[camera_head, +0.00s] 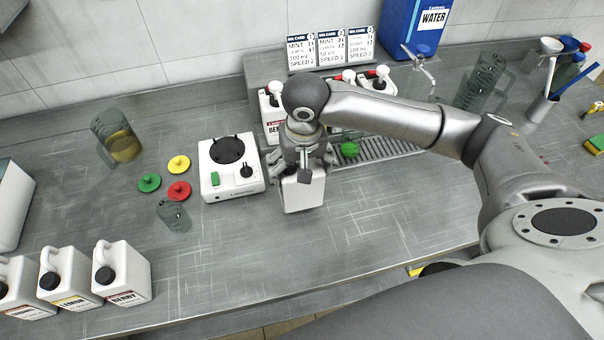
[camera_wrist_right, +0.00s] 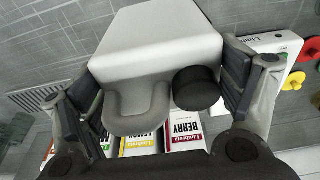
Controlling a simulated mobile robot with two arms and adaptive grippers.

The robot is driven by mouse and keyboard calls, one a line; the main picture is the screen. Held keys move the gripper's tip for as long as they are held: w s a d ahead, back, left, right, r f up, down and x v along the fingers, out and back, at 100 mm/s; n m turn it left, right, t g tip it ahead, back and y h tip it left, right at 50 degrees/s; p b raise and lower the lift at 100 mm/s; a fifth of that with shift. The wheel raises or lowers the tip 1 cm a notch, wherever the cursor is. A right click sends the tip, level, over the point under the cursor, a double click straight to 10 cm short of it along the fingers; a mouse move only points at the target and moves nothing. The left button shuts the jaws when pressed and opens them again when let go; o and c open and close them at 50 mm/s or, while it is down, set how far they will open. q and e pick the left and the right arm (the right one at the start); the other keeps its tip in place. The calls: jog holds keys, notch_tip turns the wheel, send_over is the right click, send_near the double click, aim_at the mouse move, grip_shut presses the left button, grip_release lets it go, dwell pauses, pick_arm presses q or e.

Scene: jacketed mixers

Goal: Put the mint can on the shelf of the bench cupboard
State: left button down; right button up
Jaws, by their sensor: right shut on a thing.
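My right gripper (camera_head: 302,165) is shut on a white can (camera_head: 303,193), above the bench in front of the dispensers. In the right wrist view the can (camera_wrist_right: 155,42) sits between both fingers of the gripper (camera_wrist_right: 165,85), with its handle and black cap showing. Its label is hidden, so I cannot read whether it is the mint can. Three other white cans stand at the lower left: a berry can (camera_head: 122,272), a lemon can (camera_head: 66,278) and one partly cut off (camera_head: 20,286). The bench cupboard and my left gripper are not in view.
A white mixer base (camera_head: 230,168) stands left of the held can. Dispensers (camera_head: 272,112) and a drip grate (camera_head: 385,150) are behind. The front bench is clear.

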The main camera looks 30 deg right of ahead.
jog(key=f, duration=0.2)
jog(key=shift+w+d+f+p, duration=0.3)
jog(key=shift+f+p, duration=0.1)
jog(key=shift+f, duration=0.6)
jog(key=o, duration=1.9)
